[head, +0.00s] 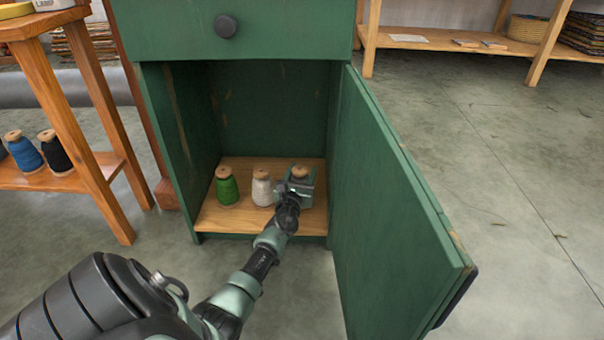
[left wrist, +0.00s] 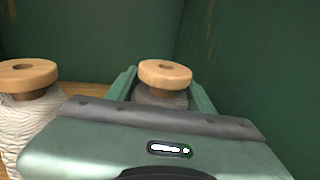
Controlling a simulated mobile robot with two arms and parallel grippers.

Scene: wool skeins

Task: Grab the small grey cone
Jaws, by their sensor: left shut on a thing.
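The small grey cone (left wrist: 160,97) has a round wooden top and stands inside the green cabinet; in the head view its wooden top (head: 299,171) shows above my gripper. My left gripper (head: 300,183) is shut on the grey cone, with a finger on each side of it in the left wrist view (left wrist: 163,90). The gripper's body hides the cone's lower part. My right gripper is in neither view.
A white cone (head: 262,188) stands close to the left of my gripper, and a green cone (head: 227,187) further left. The cabinet's door (head: 390,220) is open on the right. A wooden shelf (head: 80,180) with blue and black cones stands at left.

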